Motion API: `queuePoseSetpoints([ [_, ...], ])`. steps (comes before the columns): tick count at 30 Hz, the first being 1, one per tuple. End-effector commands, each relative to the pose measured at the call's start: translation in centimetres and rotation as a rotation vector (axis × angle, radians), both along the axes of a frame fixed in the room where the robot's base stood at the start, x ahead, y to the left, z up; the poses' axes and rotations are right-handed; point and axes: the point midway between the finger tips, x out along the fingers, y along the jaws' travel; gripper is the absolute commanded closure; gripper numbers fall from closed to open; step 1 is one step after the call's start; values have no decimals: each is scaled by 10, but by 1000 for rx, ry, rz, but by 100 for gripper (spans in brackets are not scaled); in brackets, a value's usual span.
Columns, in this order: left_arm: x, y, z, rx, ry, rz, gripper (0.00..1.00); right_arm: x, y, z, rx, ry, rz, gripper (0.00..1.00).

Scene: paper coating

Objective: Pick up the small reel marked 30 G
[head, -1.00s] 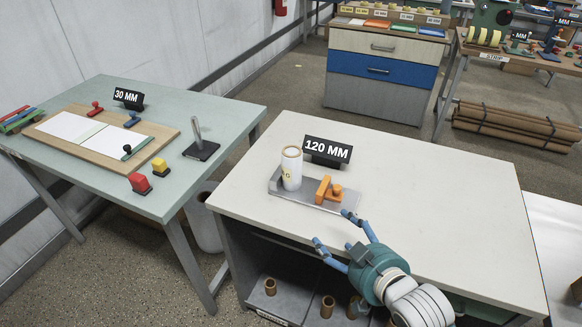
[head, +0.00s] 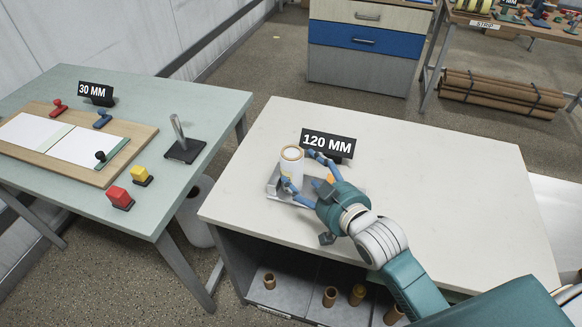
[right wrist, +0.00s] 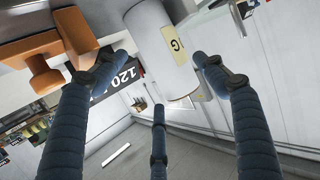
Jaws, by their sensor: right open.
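The small white reel (head: 291,168) stands upright on a grey holder (head: 272,184) on the white table, with its brown core showing at the top. In the right wrist view the reel (right wrist: 158,45) carries a yellow label on which a "G" can be read; the number is hidden. My right gripper (head: 300,170) is open, its blue fingers reaching to the right and near sides of the reel. In the right wrist view its fingers (right wrist: 155,75) spread on either side of the reel, apart from it. My left gripper is not in view.
An orange block (right wrist: 50,50) sits on the holder close beside the reel, mostly hidden behind my gripper in the head view. A black "120 MM" sign (head: 328,144) stands just behind. Several brown cores (head: 330,297) stand on the shelf below. The table's right part is clear.

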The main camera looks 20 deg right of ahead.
Motion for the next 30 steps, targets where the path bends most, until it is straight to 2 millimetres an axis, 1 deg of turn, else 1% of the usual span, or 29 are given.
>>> queuePoseSetpoints([
  [2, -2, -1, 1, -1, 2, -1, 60, 5, 1, -1, 0, 0, 0, 29],
  [5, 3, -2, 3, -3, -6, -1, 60, 14, 3, -4, -1, 0, 0, 29],
  [9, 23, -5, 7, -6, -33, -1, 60, 35, 7, -10, 0, -1, 0, 29],
  [13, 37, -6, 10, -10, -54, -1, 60, 50, 10, -15, -1, -1, 0, 29],
  [17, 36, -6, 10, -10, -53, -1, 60, 55, 11, -17, -1, 0, 0, 29],
  [22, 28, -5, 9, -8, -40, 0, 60, 54, 11, -18, -1, 0, 0, 29],
  [23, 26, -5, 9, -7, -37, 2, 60, 54, 11, -18, -1, 0, 0, 33],
  [27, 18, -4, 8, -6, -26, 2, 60, 54, 11, -17, 0, 0, 0, 61],
  [29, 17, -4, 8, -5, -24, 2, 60, 54, 11, -17, 0, -1, 1, 63],
  [30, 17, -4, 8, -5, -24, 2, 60, 54, 11, -17, 0, -1, 1, 67],
])
